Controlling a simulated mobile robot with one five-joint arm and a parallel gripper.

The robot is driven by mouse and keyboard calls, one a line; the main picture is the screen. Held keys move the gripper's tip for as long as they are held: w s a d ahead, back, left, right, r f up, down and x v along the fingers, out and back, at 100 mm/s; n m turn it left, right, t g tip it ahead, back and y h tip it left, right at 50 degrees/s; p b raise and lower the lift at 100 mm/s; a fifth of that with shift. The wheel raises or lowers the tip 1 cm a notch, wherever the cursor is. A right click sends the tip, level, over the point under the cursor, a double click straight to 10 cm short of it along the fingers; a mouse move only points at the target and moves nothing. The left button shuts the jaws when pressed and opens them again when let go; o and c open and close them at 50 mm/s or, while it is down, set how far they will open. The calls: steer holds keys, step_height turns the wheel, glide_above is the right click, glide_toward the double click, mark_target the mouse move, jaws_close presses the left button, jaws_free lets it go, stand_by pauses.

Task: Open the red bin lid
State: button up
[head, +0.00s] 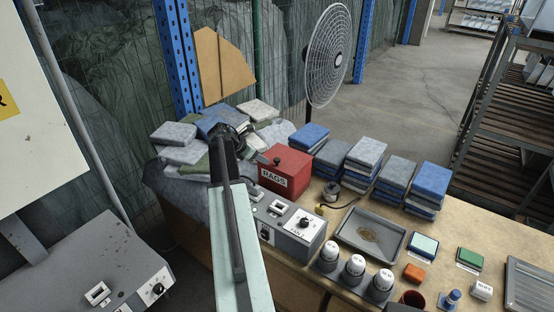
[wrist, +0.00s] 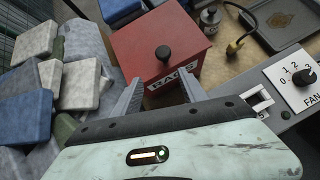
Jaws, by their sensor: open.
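The red bin (head: 287,170) stands on the bench in the head view, with a "RAGS" label on its front and a dark round knob on top. Its lid looks shut. In the wrist view the red bin (wrist: 160,50) is straight ahead, with the black lid knob (wrist: 163,53) near the middle of the top. My gripper (head: 238,135) is just left of the bin in the head view. In the wrist view my gripper (wrist: 158,88) is open, its two grey fingers apart on either side of the label. The knob lies beyond the fingertips, and nothing is between them.
Folded cloths (head: 180,140) are heaped left of the bin, and stacks of blue and grey cloths (head: 365,158) stand to its right. A control box with a FAN dial (head: 295,228) is in front of the bin. A metal tray (head: 370,236) lies further right.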

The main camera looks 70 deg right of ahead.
mark_target(277, 159)
steer(key=shift+n, duration=0.3)
steer(key=s+d+f+b, duration=0.1)
steer(key=d+b, duration=0.1)
steer(key=s+d+f+b, duration=0.1)
steer(key=s+d+f, duration=0.1)
steer(key=s+d+f+b, duration=0.2)
steer(key=shift+s+d+f+b, duration=0.15)
steer(key=shift+d+f+b, duration=0.05)
steer(key=shift+d+b, duration=0.2)
steer(key=shift+r, duration=0.15)
jaws_close()
steer(key=shift+a, duration=0.1)
stand_by(0.6)
